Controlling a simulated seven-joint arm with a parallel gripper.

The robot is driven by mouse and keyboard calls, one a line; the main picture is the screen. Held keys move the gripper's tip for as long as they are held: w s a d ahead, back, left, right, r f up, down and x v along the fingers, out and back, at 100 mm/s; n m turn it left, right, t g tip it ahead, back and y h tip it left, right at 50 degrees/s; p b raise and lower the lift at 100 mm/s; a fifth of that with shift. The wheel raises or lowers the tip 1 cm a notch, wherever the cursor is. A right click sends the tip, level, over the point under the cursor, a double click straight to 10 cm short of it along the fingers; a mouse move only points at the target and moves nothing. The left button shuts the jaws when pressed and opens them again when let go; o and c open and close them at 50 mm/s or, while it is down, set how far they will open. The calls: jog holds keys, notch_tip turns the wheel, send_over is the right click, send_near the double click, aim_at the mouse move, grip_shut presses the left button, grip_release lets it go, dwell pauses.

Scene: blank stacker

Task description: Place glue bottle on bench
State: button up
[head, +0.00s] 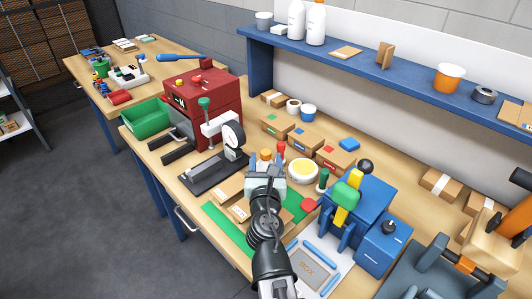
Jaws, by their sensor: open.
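A white bottle with an orange cap (316,22), which looks like a glue bottle, stands upright on the blue shelf (345,65). A small orange-topped item (265,154) shows just beyond my gripper (266,164) over the bench; its lower part is hidden, so I cannot tell whether it is another glue bottle or whether it rests on the bench. My gripper is open, its fingers largely hidden by my own wrist. The wooden bench (150,160) runs below the shelf.
A red machine (205,98), a dial gauge stand (228,140) and a green bin (146,118) stand left of my gripper. A blue machine (365,205) stands right.

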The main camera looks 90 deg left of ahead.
aim_at(264, 157)
jog(key=shift+o, duration=0.3)
jog(key=shift+d, duration=1.2)
jog(key=s+n+g, duration=0.2)
jog(key=s, duration=0.7)
jog(key=w+m+t, duration=0.3)
jog(key=w+t, duration=0.1)
jog(key=t, duration=0.1)
jog(key=w+m+t, duration=0.2)
jog(key=shift+w+d+f+m+t+h, duration=0.1)
jog(key=shift+w+d+m+t+h, duration=0.2)
jog(key=shift+w+d+h, duration=0.1)
jog(key=shift+x, duration=3.65)
